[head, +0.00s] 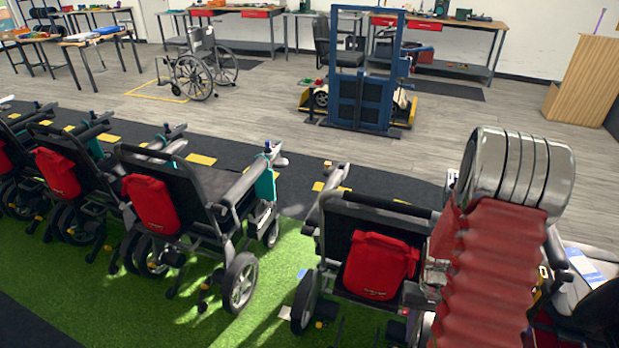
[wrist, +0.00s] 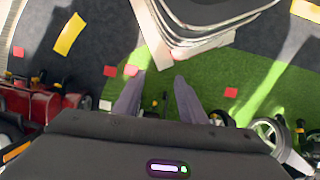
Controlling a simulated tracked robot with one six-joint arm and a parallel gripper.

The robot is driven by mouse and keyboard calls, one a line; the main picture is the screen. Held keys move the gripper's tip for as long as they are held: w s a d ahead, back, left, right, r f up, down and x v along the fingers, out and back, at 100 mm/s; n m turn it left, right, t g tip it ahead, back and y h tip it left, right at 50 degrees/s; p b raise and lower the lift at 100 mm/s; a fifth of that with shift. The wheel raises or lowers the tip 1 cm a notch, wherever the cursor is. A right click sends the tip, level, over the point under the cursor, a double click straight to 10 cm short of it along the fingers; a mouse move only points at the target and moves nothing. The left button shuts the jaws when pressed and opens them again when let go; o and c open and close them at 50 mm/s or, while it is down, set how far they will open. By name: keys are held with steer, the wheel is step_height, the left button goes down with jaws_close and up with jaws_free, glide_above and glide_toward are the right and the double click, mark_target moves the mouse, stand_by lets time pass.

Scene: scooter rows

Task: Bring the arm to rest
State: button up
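My gripper (wrist: 160,77) shows in the wrist view as two grey fingers pointing up from a dark housing. The fingers stand apart, with green floor and a small dark shape visible between them and nothing held. In the head view my arm, with a silver joint and red ribbed sleeve, rises at the right beside a wheelchair (head: 378,220). My gripper cannot be made out there. In the wrist view a curved, layered pale and dark shape (wrist: 195,30) lies just beyond the fingertips; I cannot tell what it is.
Several powered wheelchairs with red bags (head: 152,204) stand in a row on green flooring (head: 190,318). Beyond are a blue frame (head: 362,85), a manual wheelchair (head: 198,70) and workbenches (head: 448,60). The grey floor (head: 250,120) between is largely clear.

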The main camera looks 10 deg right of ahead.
steer(key=a+r+n+t, duration=0.2)
steer(key=a+r, duration=0.6)
steer(key=r, duration=0.4)
steer(key=s+a+r+n+t, duration=0.1)
steer(key=a+r+t, duration=0.3)
steer(key=a+r, duration=0.4)
steer(key=s+a+r+n+t+h, duration=0.1)
steer(key=a+r, duration=0.7)
steer(key=r, duration=0.8)
steer(key=shift+a+n+t, duration=0.15)
steer(key=shift+n+t, duration=0.75)
steer(key=shift+n, duration=0.1)
